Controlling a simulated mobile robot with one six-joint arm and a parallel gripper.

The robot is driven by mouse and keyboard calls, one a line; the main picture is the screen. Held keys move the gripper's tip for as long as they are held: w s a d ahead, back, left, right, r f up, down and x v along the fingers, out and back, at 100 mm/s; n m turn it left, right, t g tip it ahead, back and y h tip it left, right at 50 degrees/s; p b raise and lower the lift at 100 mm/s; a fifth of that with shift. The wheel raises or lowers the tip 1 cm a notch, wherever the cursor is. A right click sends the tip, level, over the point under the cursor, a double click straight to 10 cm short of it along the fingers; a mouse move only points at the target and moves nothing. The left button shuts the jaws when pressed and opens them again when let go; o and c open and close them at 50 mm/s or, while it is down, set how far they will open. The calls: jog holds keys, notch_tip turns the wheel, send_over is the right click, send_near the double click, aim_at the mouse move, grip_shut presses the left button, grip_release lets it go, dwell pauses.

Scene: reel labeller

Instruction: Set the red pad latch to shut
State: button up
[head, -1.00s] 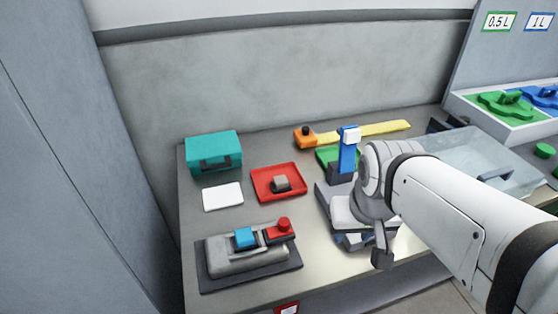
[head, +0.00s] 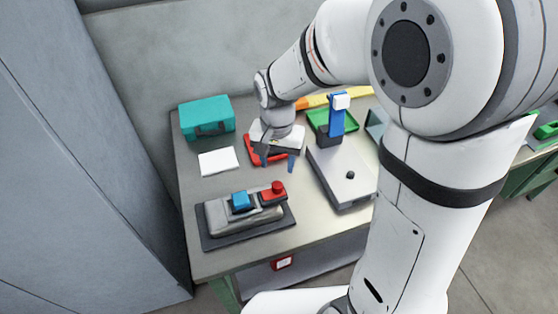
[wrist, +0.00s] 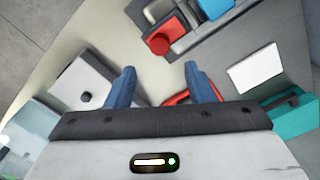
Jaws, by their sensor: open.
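The red pad latch (head: 268,197), with a round red knob (head: 278,186) on top, sits at the right end of a grey device (head: 225,220) with a blue block (head: 240,202) beside it. The latch also shows near the top of the wrist view (wrist: 165,30). I cannot tell whether it is set to open or shut. My gripper (head: 278,163) is open, with nothing between its blue fingers, which also show in the wrist view (wrist: 161,80). It points down above the table, behind the latch and apart from it, and partly hides a red tray (head: 252,152).
A white card (head: 218,161) and a teal case (head: 207,118) lie behind the device. A grey box with a black knob (head: 342,178) and a blue post (head: 337,118) stand to the right. Bare table lies between the device and the grey box.

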aim_at(277, 183)
notch_tip(277, 183, down, 8)
jog(key=shift+r+p, duration=0.1)
jog(key=shift+p, duration=0.25)
jog(key=shift+c, duration=0.2)
grip_shut()
dwell(0.3)
